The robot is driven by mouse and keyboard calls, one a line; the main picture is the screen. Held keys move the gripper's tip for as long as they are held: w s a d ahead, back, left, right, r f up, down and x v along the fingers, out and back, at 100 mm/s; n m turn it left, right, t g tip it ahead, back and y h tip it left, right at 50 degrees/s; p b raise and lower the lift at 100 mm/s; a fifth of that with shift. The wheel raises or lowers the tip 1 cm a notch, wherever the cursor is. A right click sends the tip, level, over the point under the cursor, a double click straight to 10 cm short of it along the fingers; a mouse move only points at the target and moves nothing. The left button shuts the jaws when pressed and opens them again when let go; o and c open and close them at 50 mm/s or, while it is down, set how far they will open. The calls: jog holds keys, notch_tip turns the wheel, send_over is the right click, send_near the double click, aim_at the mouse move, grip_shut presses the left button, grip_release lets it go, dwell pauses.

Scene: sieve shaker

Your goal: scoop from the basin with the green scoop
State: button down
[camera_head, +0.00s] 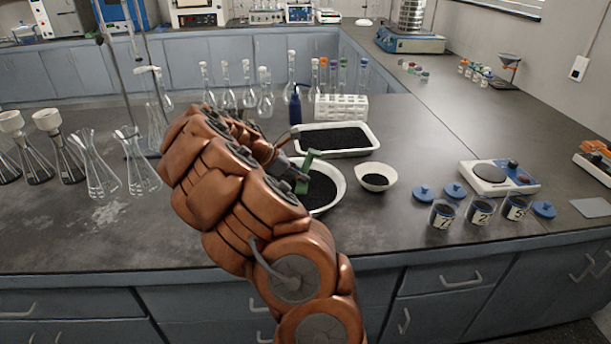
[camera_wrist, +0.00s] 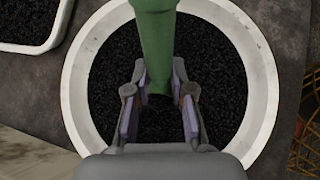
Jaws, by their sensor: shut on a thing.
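The basin is a round white bowl of black granules; its rim (camera_head: 341,189) shows in the head view, partly hidden behind my arm. In the wrist view the basin's white rim (camera_wrist: 255,60) surrounds the dark granules. The green scoop (camera_wrist: 155,40) is between the fingers of my gripper (camera_wrist: 160,112), which is shut on it above the basin. In the head view the green scoop (camera_head: 304,172) stands over the basin's left part. The scoop's lower end is hidden, so I cannot tell whether it touches the granules.
A rectangular white tray (camera_head: 372,150) of black granules lies behind the basin. A small white dish (camera_head: 389,185) stands to its right. Numbered jars (camera_head: 443,214), blue lids (camera_head: 424,193) and a balance (camera_head: 490,176) are farther right. Flasks (camera_head: 98,170) stand at left.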

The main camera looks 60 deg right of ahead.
jog(key=shift+w+a+b, duration=0.45)
jog(key=shift+w+a, duration=0.3)
jog(key=shift+r+p, duration=0.15)
jog(key=shift+p, duration=0.35)
jog(key=t+p, duration=0.1)
jog(key=y+p, duration=0.1)
jog(key=p, duration=0.1)
jog(key=shift+s+d+f+t+y, duration=0.2)
jog(key=shift+t+y, duration=0.1)
jog(key=shift+t, duration=0.1)
jog(key=shift+f+t+y+p, duration=0.1)
jog(key=shift+t+y+p, duration=0.2)
jog(key=shift+p, duration=0.45)
jog(key=t+y+p, duration=0.1)
jog(key=p, duration=0.2)
jog(key=shift+s+d+f+m+t+y, duration=0.2)
jog(key=shift+f+m+t+y, duration=0.1)
jog(key=shift+t+y, duration=0.1)
jog(key=shift+s+d+f+t+y+p, duration=0.2)
jog(key=shift+f+t+y+p, duration=0.25)
jog(key=shift+t+y+p, duration=0.6)
jog(key=shift+s+d+f+t+y, duration=0.2)
jog(key=shift+t+y, duration=0.05)
jog(key=shift+s+f+m+t, duration=0.1)
jog(key=shift+f+m+t, duration=0.05)
jog(key=shift+m+t, duration=0.15)
jog(key=shift+d, duration=0.1)
